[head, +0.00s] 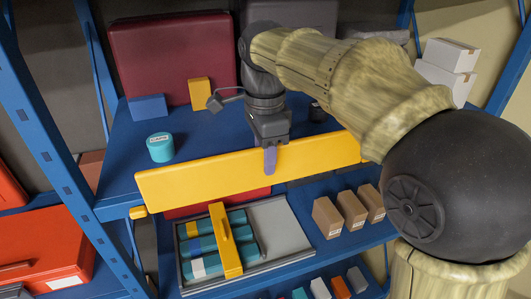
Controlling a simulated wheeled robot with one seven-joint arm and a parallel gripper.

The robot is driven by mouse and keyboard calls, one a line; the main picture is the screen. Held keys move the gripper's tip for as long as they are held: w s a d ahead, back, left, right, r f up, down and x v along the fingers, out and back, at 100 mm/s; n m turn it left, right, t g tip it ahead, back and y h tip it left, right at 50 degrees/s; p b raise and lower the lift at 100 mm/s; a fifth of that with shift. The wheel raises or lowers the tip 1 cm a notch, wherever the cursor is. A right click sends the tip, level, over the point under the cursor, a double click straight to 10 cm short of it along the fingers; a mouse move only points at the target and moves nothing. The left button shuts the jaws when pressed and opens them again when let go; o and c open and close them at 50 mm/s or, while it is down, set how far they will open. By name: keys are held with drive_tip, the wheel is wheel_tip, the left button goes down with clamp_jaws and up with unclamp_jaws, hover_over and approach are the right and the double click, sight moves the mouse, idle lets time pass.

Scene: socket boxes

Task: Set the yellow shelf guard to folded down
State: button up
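The yellow shelf guard (205,178) is a long flat board along the front edge of the upper blue shelf. It stands up, with its broad face toward me. My gripper (270,160) points down at the guard from above, right of the board's middle. One purple finger shows in front of the guard's face. The other finger is hidden, so I cannot tell whether the gripper is open or shut, or whether it touches the guard. My arm covers the guard's right end.
A teal tin (160,147), a blue box (148,107) and a small yellow box (200,93) stand on the upper shelf. Below are a grey tray (285,230) with a yellow handle and several brown cartons (327,217). A blue post (60,165) rises at left.

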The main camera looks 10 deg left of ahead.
drive_tip(key=shift+f, duration=0.15)
drive_tip(key=shift+c, duration=0.5)
clamp_jaws()
drive_tip(key=shift+w, duration=0.1)
